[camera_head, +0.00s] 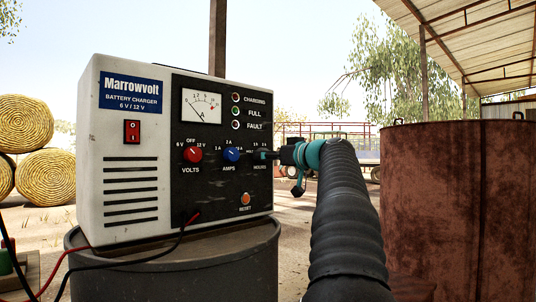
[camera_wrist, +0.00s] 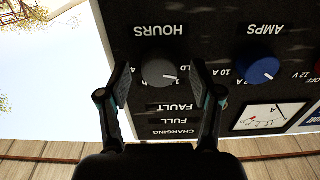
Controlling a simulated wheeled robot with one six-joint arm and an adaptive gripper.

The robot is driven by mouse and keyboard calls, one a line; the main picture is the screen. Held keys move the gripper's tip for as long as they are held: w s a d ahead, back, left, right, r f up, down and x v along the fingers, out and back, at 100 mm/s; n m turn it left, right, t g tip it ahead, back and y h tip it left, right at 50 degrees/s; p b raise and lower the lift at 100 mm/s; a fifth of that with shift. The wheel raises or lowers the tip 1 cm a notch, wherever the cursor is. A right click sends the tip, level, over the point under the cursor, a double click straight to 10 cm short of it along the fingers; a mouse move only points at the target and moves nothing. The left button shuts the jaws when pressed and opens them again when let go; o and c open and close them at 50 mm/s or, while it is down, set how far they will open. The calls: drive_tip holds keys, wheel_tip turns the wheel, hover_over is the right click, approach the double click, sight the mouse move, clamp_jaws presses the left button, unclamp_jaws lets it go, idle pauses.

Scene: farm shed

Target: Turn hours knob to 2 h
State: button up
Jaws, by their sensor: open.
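The hours knob (camera_wrist: 158,73) is dark grey with a white pointer line, seen upside down in the wrist view under the HOURS lettering. Its pointer is toward picture right and slightly down, near a label partly covered by a finger. My gripper (camera_wrist: 163,82) is open, with one finger on each side of the knob; a gap shows beside it. In the head view my gripper (camera_head: 272,155) reaches the right side of the charger panel and largely hides the knob. The battery charger (camera_head: 128,195) is a white box with a black panel.
The blue amps knob (camera_head: 232,154) and red volts knob (camera_head: 193,154) sit left of the hours knob. An orange reset button (camera_head: 245,199) is below. The charger stands on a grey drum (camera_head: 170,275). A large rusty container (camera_head: 460,210) stands to the right.

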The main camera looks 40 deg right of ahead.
drive_tip(key=shift+w, duration=0.25)
drive_tip(key=c, duration=1.1)
drive_tip(key=shift+c, duration=0.2)
drive_tip(key=shift+m, duration=0.3)
drive_tip(key=shift+a+r+m+p, duration=0.1)
drive_tip(key=shift+m+p, duration=1.75)
drive_tip(key=shift+m, duration=2.9)
drive_tip(key=shift+a+r+m+p, duration=0.1)
drive_tip(key=shift+m+p, duration=1.7)
drive_tip(key=shift+m, duration=2.95)
